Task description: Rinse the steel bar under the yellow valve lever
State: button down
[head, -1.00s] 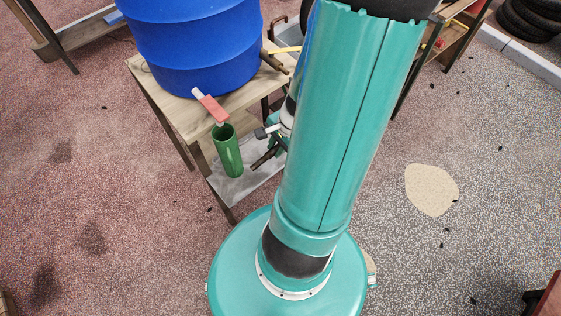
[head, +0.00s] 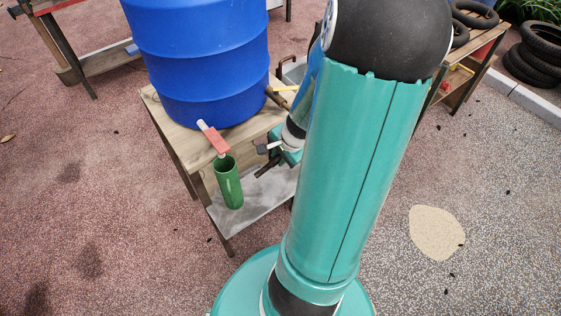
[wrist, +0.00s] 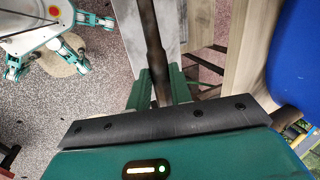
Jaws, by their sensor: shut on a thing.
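My gripper (wrist: 154,95) is shut on the dark steel bar (wrist: 150,40), which points away from the fingers in the wrist view. In the head view my gripper (head: 272,157) is partly hidden behind my arm, and the bar (head: 265,169) shows as a short dark stub beside it. The yellow valve lever (head: 284,89) sits on a brass tap (head: 277,98) at the right side of the blue barrel (head: 200,60). The gripper and bar are apart from the tap, nearer the table's front. The lever's setting is unclear, and I see no water.
The barrel stands on a wooden table (head: 180,118). A grey lower shelf (head: 245,208) lies beneath. Another wooden rack (head: 470,58) and tyres (head: 535,68) stand at the right. The floor between is open.

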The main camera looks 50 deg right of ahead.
jog(key=w+d+f, duration=0.2)
jog(key=w+d, duration=0.3)
jog(key=d, duration=0.3)
jog(key=shift+w+d, duration=0.2)
jog(key=shift+w, duration=0.1)
dwell(0.3)
dwell(0.3)
